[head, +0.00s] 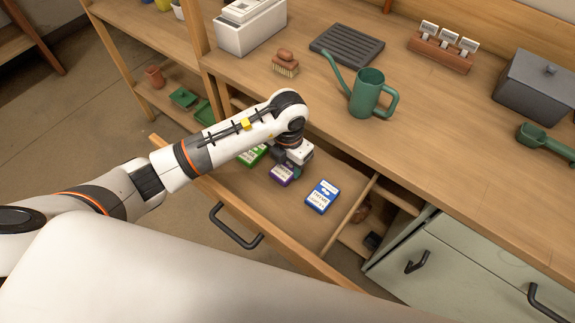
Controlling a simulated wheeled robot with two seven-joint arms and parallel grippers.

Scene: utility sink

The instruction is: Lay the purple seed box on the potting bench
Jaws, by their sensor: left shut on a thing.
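The purple seed box (281,176) is in the open drawer (262,202) under the potting bench (440,106). My left gripper (289,164) reaches down into the drawer and is shut on the purple box at its upper end. The gripper body hides part of the box, and I cannot tell whether the box is clear of the drawer floor. The potting bench top has bare wood in front of the green watering can (368,94). My right gripper is not in view.
A blue seed box (322,197) and a green one (252,155) lie in the drawer beside the purple box.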

